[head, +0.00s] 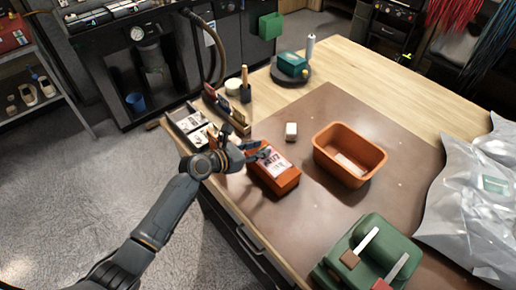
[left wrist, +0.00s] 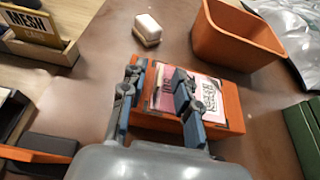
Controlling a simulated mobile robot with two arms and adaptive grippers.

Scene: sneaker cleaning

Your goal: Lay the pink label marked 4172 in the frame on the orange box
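The orange box (head: 286,183) lies on the brown mat near the table's left edge; it also shows in the left wrist view (left wrist: 233,105). A pink and white label (head: 274,163) with dark print lies on its top face. In the left wrist view the label (left wrist: 205,92) is partly hidden by my fingers, and I cannot read its number surely. My left gripper (head: 262,153) is over the box's top, at the label. In the left wrist view its fingers (left wrist: 157,100) are spread apart, with part of the label visible between them. My right gripper is not in view.
An orange bin (head: 334,166) stands right of the box, and a small white block (head: 291,131) behind it. A divided tray (head: 176,113) and a card holder (head: 239,125) lie left. A green case (head: 333,259) and silver bags (head: 453,225) stand right.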

